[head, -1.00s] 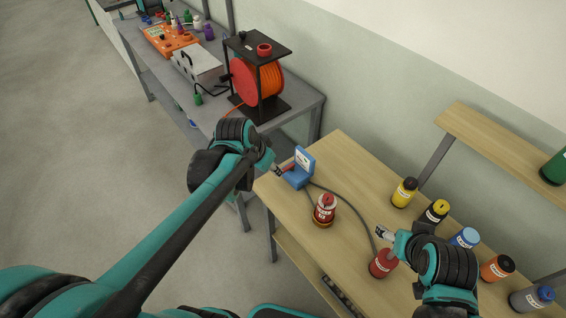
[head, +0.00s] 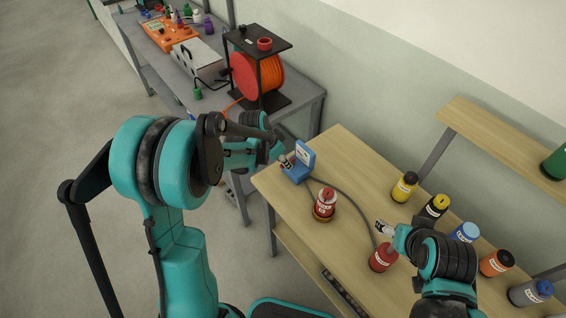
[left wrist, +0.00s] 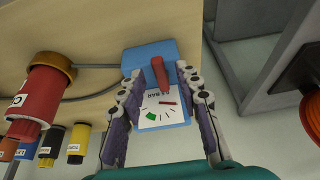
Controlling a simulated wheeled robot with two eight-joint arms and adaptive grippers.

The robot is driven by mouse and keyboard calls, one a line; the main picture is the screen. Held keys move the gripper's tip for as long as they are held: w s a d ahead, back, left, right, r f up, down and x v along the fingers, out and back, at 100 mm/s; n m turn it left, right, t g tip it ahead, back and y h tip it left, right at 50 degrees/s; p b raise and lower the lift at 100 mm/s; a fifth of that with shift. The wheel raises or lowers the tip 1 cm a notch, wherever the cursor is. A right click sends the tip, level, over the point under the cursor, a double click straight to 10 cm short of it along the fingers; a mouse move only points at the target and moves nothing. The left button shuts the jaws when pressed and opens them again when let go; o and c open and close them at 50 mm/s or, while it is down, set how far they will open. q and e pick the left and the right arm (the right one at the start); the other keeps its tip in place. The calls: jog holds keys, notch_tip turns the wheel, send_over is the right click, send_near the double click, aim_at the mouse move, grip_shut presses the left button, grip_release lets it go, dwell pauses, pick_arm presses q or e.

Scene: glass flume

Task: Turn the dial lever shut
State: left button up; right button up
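The dial is a blue block with a white scale plate (left wrist: 162,118) and a red lever (left wrist: 160,73). The plate has a green patch at lower left, dark ticks and a red mark at right. In the head view the blue dial base (head: 296,173) sits at the near-left end of the wooden table. My left gripper (head: 287,161) is at the dial. In the left wrist view its fingers (left wrist: 161,92) are apart, one on each side of the lever; contact is unclear. My right gripper (head: 381,226) is over the table, away from the dial; its finger opening is too small to judge.
A red canister (head: 325,201) stands beside the dial, with a grey cable (head: 352,201) running past. A red bottle (head: 382,258) stands by my right gripper. Several coloured bottles line the table's right side. A grey bench (head: 306,98) with an orange cable reel (head: 262,80) stands behind.

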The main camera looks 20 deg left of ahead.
pick_arm(q)
jog(key=shift+d+f, duration=0.1)
jog(key=shift+f, duration=0.2)
grip_shut()
